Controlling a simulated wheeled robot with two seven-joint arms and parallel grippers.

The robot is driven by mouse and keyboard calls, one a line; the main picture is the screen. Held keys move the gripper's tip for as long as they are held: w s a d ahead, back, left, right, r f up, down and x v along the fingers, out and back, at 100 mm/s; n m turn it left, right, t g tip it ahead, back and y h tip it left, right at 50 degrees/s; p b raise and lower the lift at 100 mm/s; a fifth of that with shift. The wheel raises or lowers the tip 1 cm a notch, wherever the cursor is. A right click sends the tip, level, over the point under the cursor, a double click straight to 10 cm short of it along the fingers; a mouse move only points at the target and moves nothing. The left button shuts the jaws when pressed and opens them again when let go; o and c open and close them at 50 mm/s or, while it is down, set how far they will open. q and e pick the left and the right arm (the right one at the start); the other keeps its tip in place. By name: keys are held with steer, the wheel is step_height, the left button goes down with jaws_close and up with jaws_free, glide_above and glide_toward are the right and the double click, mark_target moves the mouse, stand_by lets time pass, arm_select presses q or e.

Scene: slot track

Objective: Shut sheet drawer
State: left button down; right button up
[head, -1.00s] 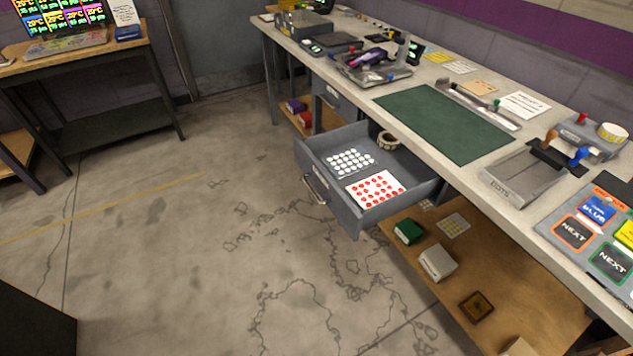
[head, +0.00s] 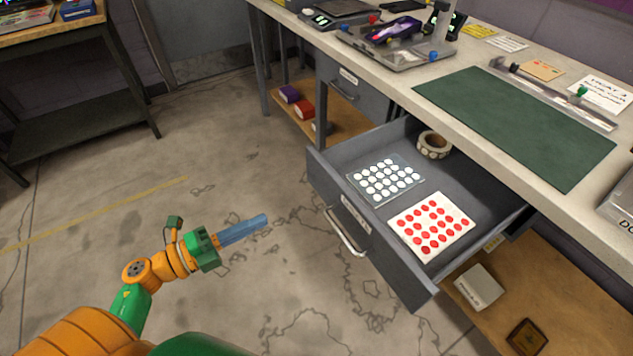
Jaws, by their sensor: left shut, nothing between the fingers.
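The grey sheet drawer (head: 375,240) hangs pulled out from under the workbench, its front panel facing left with a label and a bar handle (head: 346,232). Inside lie a sheet of white dots (head: 385,180), a sheet of red dots (head: 432,227) and a tape roll (head: 433,145) at the back. My left gripper (head: 262,220) is shut and empty, with blue fingers pointing right. In the picture it is left of the drawer front and handle, apart from them, above the floor. My right gripper is out of view.
The workbench top (head: 400,98) carries a green mat (head: 515,125) and several tools. A second drawer (head: 352,92) beyond is closed. A lower shelf holds a white box (head: 479,287). A dark side table (head: 70,80) stands at the upper left. The floor before the drawer is clear.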

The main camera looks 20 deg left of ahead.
mark_target(329, 192)
arm_select(q)
steer(key=x, duration=0.4)
steer(key=p+x, duration=0.1)
steer(key=x, duration=0.3)
steer(key=d+x, duration=0.1)
steer(key=x, duration=0.4)
steer(key=shift+s+r+p, duration=0.4)
steer(key=shift+w+d, duration=0.2)
steer(key=shift+w, duration=0.05)
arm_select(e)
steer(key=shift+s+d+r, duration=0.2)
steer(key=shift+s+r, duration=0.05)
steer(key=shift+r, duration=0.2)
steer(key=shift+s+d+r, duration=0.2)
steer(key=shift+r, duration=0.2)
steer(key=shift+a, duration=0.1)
